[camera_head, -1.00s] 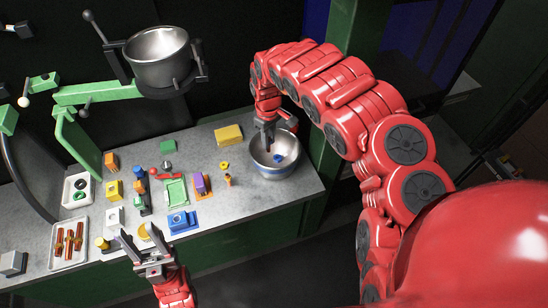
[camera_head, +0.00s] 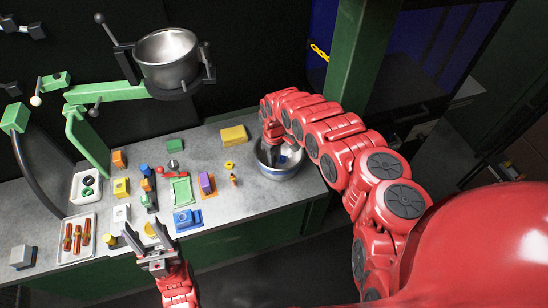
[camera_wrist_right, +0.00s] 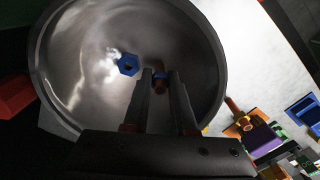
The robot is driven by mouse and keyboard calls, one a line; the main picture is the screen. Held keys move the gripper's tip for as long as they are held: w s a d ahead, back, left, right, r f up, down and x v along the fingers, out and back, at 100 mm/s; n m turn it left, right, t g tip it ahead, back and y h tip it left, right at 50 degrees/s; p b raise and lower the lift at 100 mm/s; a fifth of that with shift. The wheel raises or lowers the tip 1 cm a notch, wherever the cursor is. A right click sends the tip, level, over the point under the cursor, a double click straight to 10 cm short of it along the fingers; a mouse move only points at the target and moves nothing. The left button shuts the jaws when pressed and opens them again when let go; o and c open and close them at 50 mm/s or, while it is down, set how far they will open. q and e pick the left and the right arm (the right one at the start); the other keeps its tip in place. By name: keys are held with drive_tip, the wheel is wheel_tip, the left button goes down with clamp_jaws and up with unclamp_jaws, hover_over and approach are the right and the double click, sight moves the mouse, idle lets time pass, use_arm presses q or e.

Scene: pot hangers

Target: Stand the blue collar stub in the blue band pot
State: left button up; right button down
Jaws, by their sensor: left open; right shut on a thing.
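The blue band pot (camera_head: 277,173) is a metal bowl at the bench's right end; its inside fills much of the right wrist view (camera_wrist_right: 90,35). My right gripper (camera_head: 272,142) reaches down into it. In the right wrist view its fingers (camera_wrist_right: 160,76) are shut on a copper-coloured stub with a blue collar (camera_wrist_right: 159,84), mostly hidden between them. Whether the stub touches the pot floor I cannot tell. My left gripper (camera_head: 147,234) is open and empty at the bench's front edge.
A second metal pot (camera_head: 168,60) hangs in a green-armed holder at the back left. A white tray (camera_head: 95,222) holds several copper-coloured stubs. Coloured blocks crowd the bench's middle, with a yellow block (camera_head: 234,135) behind. A green post stands behind my right arm.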

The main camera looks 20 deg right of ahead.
drive_tip(key=shift+f, duration=0.1)
drive_tip(key=c, duration=0.7)
unclamp_jaws()
